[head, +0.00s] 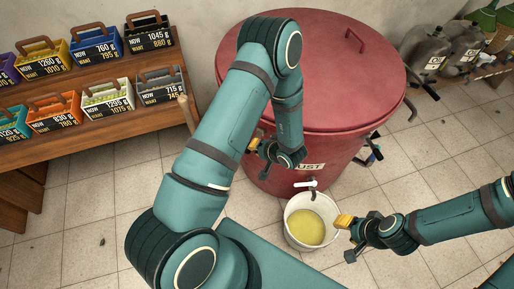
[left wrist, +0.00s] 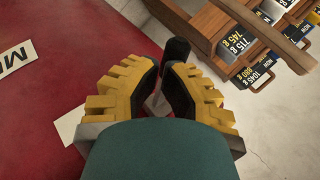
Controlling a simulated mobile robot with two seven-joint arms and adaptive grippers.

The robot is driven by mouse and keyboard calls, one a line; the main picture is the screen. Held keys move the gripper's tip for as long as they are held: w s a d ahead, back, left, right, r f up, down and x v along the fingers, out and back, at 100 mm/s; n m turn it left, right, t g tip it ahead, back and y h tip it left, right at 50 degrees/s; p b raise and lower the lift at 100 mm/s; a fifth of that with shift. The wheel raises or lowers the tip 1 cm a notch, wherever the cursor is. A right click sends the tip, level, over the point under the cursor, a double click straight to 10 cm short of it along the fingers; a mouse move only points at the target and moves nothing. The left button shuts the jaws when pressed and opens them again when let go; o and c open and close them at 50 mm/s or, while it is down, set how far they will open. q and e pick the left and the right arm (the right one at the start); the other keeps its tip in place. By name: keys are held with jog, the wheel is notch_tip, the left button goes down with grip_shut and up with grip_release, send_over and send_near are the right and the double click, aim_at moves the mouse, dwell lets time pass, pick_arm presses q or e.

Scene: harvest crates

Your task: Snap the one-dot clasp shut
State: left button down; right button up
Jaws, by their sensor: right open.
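The red drum (head: 285,175) has a round red lid (head: 325,60). A dark clasp lever (head: 426,89) sticks out at the lid's right edge. Another dark fitting (head: 373,152) is lower on the drum's right side. My left gripper (head: 262,150) is at the drum's front left, below the lid rim. In the left wrist view, its yellow fingers (left wrist: 160,85) sit close around a dark lever (left wrist: 177,52) with a pale metal part beneath; whether they grip it is unclear. No dot marking is readable. My right gripper (head: 346,236) is open and empty beside the bucket.
A white bucket (head: 292,232) with yellow liquid stands under the white-handled tap (head: 306,184). A wooden shelf (head: 140,72) with small priced crates is at the left. Dark jugs (head: 430,55) stand at the back right. The tiled floor (head: 440,165) right of the drum is clear.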

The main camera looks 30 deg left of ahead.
pick_arm(q)
jog(key=shift+f, duration=0.15)
jog(key=w+f+n+t+b, duration=0.1)
jog(key=w+f+t, duration=0.1)
jog(key=w+f, duration=0.2)
jog(key=shift+f+t+b, duration=0.4)
jog(key=shift+f, duration=0.4)
dwell(0.5)
